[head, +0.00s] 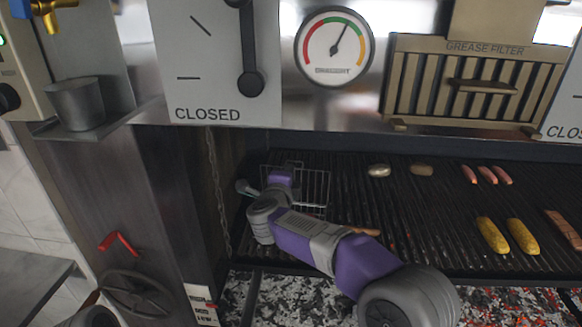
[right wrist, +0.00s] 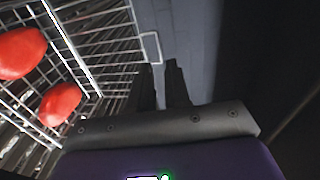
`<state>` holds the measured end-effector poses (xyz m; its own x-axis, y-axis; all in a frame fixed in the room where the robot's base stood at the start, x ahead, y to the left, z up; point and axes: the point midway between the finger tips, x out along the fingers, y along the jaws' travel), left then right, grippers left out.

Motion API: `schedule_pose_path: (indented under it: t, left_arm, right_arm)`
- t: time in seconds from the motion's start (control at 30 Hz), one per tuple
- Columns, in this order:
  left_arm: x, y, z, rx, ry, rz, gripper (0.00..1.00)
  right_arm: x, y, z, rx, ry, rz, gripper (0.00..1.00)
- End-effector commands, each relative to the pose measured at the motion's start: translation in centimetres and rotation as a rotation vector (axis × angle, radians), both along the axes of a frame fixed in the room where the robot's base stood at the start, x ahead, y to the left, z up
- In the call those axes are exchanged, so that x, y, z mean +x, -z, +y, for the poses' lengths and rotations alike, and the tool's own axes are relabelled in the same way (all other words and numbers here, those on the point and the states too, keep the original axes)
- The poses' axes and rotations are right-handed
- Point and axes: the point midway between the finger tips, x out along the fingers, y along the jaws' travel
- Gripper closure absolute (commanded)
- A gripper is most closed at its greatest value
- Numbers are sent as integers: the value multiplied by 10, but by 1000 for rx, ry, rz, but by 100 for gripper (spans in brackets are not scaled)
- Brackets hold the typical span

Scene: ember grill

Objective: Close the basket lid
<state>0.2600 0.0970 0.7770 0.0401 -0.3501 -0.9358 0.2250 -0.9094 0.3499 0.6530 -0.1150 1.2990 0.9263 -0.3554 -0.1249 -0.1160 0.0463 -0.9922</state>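The wire basket (head: 318,186) sits at the left end of the grill, partly hidden behind my right arm. In the right wrist view the basket (right wrist: 92,22) shows as a bright wire mesh on the left, with two red pieces of food (right wrist: 62,103) behind its wires. A small wire loop (right wrist: 151,47) sticks out from its edge. I cannot tell the lid apart from the body or its angle. My right gripper (right wrist: 162,75) has its two dark fingers apart with a narrow empty gap, just below the loop. My left gripper is not in view.
The grill grate (head: 440,215) holds yellow corn (head: 492,235), sausages (head: 487,174) and round pieces (head: 379,170). A chain (head: 217,190) hangs beside the dark post left of the basket. Coals (head: 300,300) lie below. A metal cup (head: 76,103) stands on a shelf.

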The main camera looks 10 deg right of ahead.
Motion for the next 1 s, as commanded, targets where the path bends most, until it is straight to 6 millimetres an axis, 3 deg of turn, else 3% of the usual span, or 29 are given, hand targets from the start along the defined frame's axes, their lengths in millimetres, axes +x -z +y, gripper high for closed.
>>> schedule_pose_path:
  t: [0.53,0.97,1.0]
  left_arm:
    - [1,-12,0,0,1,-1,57]
    - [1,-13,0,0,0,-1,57]
    - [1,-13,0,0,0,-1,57]
  right_arm:
    - [61,8,-24,-2,2,2,83]
    - [70,10,-27,-2,1,1,83]
    - [70,10,-27,-2,1,1,88]
